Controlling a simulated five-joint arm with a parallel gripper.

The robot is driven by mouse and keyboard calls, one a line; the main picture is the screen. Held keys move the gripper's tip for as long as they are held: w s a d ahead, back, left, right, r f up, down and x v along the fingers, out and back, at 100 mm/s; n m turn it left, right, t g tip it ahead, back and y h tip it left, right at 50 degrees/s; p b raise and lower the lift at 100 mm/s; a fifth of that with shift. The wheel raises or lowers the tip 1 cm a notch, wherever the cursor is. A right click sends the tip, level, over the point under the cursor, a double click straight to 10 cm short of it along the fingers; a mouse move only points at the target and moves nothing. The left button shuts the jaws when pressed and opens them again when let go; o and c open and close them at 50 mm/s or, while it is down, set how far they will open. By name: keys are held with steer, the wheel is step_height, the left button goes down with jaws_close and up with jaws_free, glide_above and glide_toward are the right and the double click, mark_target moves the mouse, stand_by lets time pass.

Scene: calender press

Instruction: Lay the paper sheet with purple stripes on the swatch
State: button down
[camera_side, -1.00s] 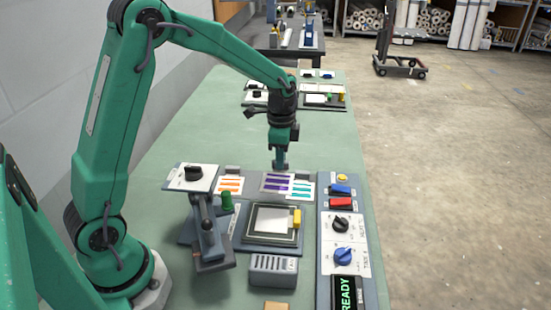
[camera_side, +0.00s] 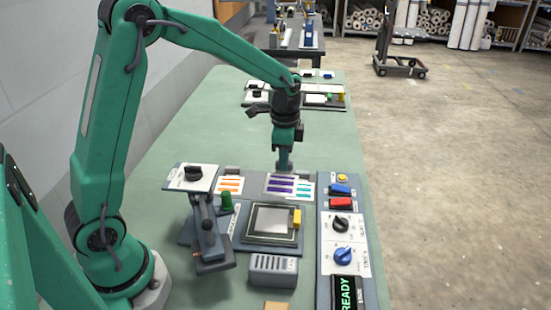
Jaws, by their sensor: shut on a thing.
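The paper sheet with purple stripes (camera_side: 280,184) is in the middle of the back row of sheets. My gripper (camera_side: 284,168) points down at its far edge and is shut on it. The sheet overlaps part of the sheet with teal stripes on its right; I cannot tell how far it is lifted. A plain grey square (camera_side: 271,220), which looks like the swatch, lies in a dark framed bed nearer the camera. My gripper is behind that bed, not over it.
An orange-striped sheet (camera_side: 229,185) lies to the left, a teal-striped sheet (camera_side: 305,188) to the right. A control panel (camera_side: 343,230) reads READY. A slotted grey block (camera_side: 272,268) is in front.

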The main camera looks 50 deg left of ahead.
mark_target(275, 179)
steer(key=shift+s+d+f, duration=0.1)
steer(key=shift+s+d, duration=0.15)
steer(key=shift+s, duration=0.45)
steer(key=shift+s+d+f, duration=0.1)
steer(key=shift+s+d, duration=0.2)
steer(key=shift+s, duration=0.45)
steer(key=shift+s+d, duration=0.25)
steer(key=shift+s, duration=0.45)
steer(key=shift+f, duration=0.1)
steer(key=shift+f, duration=1.95)
steer(key=shift+f, duration=1.6)
steer(key=c, duration=0.7)
jaws_free()
steer(key=shift+c, duration=0.2)
steer(key=shift+r, duration=0.2)
